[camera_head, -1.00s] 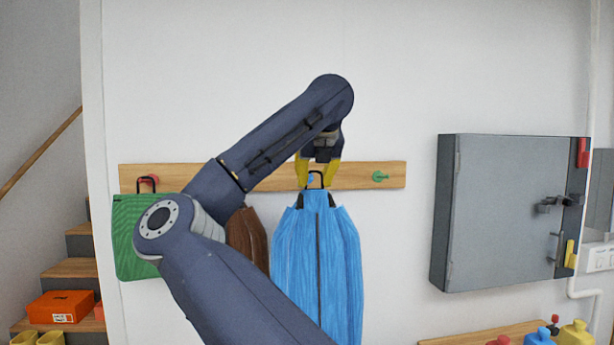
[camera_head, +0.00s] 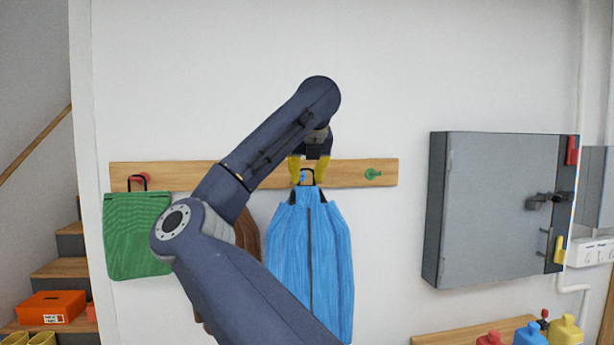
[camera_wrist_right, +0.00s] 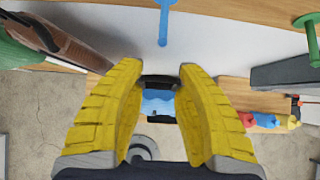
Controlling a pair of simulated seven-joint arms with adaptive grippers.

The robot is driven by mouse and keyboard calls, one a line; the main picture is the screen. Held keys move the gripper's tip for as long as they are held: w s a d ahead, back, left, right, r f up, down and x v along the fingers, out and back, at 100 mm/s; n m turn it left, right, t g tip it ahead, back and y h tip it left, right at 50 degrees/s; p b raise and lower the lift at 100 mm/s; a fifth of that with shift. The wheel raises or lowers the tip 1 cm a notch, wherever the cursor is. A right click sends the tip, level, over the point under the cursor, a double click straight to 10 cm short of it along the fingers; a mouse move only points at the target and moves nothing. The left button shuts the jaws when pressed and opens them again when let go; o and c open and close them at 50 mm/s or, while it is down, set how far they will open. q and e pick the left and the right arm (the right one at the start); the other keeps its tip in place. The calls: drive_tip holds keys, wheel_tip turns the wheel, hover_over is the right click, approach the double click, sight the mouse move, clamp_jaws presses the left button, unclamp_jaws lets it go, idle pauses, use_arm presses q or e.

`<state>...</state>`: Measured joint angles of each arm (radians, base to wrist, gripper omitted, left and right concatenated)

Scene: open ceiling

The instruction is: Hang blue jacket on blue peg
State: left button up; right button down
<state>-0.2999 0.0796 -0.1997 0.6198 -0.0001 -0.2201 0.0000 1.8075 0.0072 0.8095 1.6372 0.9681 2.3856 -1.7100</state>
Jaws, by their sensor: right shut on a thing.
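The blue jacket (camera_head: 310,240) hangs upright in front of the wall, with a black loop (camera_head: 307,172) at its collar. My right gripper (camera_head: 309,172), with yellow fingers, is shut on the jacket's loop at the top. The right wrist view shows the black loop and blue collar (camera_wrist_right: 157,101) between the fingers (camera_wrist_right: 157,78). The blue peg (camera_wrist_right: 163,22) sticks out of the rail, above the loop in that view and visibly apart from it. In the head view only a small blue bit of the peg (camera_head: 302,177) shows beside the loop. My left gripper is not in view.
The wooden rail (camera_head: 345,172) also holds a green peg (camera_head: 373,174) at right. A green item (camera_head: 137,235) hangs at left, and a brown one (camera_head: 247,238) hangs partly behind my arm. A grey cabinet (camera_head: 490,210) is at right, with free wall between.

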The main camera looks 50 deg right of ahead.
sight(302, 176)
drive_tip(key=shift+w+d+f, duration=0.2)
drive_tip(key=shift+w+d, duration=1.9)
drive_tip(key=shift+w, duration=0.3)
drive_tip(key=shift+w+d+f, duration=0.45)
drive_tip(key=shift+w, duration=0.05)
drive_tip(key=shift+w+f, duration=0.1)
